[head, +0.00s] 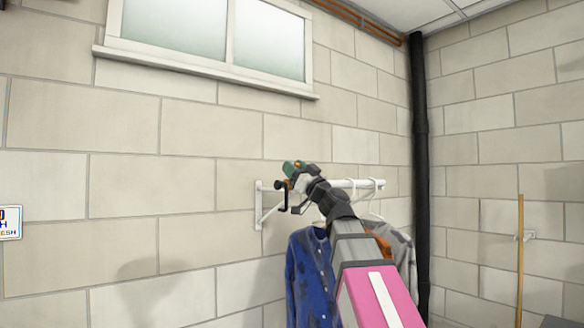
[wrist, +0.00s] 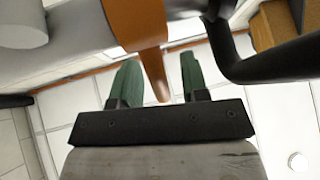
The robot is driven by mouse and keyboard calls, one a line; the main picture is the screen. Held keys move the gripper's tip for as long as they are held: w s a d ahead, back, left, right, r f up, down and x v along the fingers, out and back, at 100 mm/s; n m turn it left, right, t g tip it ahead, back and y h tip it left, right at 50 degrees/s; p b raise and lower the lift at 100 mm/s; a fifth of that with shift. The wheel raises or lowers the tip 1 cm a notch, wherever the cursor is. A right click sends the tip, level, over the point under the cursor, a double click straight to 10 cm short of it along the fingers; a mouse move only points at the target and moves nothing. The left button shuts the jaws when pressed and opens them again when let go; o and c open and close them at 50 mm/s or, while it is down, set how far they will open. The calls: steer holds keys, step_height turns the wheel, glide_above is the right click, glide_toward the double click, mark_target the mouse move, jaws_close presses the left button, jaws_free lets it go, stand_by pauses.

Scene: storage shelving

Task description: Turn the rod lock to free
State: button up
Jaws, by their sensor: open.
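The rod lock shows in the wrist view as an orange lever (wrist: 140,30) that narrows to a tip between my gripper's two green fingers. My gripper (wrist: 160,82) is open, with a finger on each side of that tip; I cannot tell whether either touches it. In the head view my gripper (head: 293,167) is just above the left end of the white rod (head: 362,184), and the lever is mostly hidden there. A black hook (head: 281,190) sits at that rod end. It seems to be the black curved piece (wrist: 235,65) right of the lever in the wrist view.
A blue shirt (head: 308,270) and a grey garment (head: 400,250) hang below the rod, partly behind my arm. A white bracket (head: 259,205) holds the rod to the block wall. A window (head: 210,30) is above and a black pipe (head: 420,150) to the right.

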steer(key=v, duration=0.9)
steer(key=shift+s+f, duration=0.2)
steer(key=shift+d, duration=0.15)
